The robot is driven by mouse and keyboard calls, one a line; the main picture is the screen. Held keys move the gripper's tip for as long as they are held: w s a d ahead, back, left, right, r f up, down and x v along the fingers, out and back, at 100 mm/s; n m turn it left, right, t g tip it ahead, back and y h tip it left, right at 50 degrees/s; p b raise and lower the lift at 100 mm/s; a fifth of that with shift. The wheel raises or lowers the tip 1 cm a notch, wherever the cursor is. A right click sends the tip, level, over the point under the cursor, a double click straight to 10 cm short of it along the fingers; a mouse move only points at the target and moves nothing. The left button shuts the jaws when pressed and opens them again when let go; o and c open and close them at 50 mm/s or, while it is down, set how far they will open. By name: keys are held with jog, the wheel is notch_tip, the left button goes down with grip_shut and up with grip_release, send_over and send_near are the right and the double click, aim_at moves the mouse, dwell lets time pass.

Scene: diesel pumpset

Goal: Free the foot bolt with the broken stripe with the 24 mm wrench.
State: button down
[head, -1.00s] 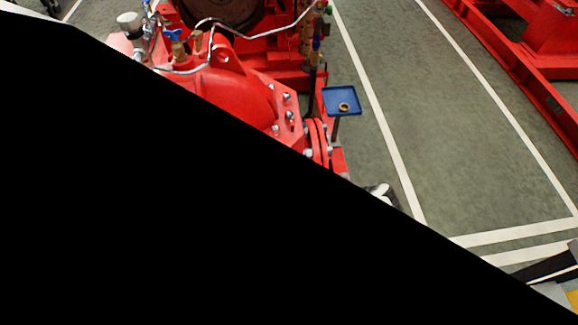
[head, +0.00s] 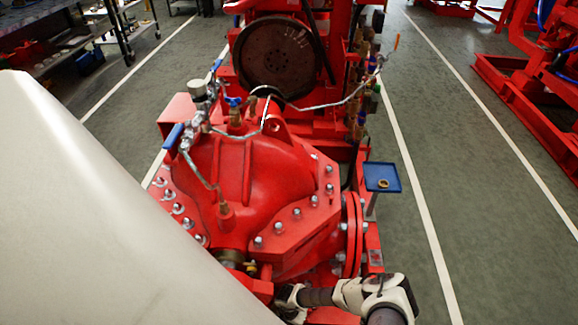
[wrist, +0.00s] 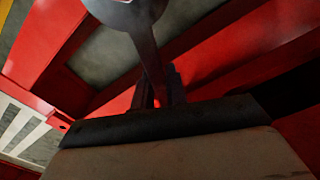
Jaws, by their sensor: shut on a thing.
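In the wrist view my gripper (wrist: 160,88) is shut on the handle of a grey metal wrench (wrist: 150,55). The wrench points away from the jaws, and its wide head is cut off by the top edge. Red steel members lie behind it, too blurred to tell whether the wrench touches anything. The red pump (head: 245,180) fills the middle of the head view, with bolts along its casing flange. My arm reaches in low beside it; the jaws are hidden there. I cannot make out a foot bolt or a broken stripe in either view.
A small blue tray (head: 382,168) on a post stands right of the pump, with a brass-coloured ring (head: 383,183) on it. Thin pipes and blue-handled valves rise over the pump. A pale part of mine covers the lower left.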

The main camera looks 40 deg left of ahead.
jog(key=shift+f, duration=0.1)
jog(key=shift+f+b, duration=0.55)
jog(key=w+d+n+b, duration=0.3)
jog(key=w+d+n, duration=0.5)
jog(key=d+n, duration=0.1)
jog(key=shift+d+f, duration=0.15)
jog(key=shift+d, duration=0.55)
dwell(0.3)
jog(key=shift+s, duration=0.1)
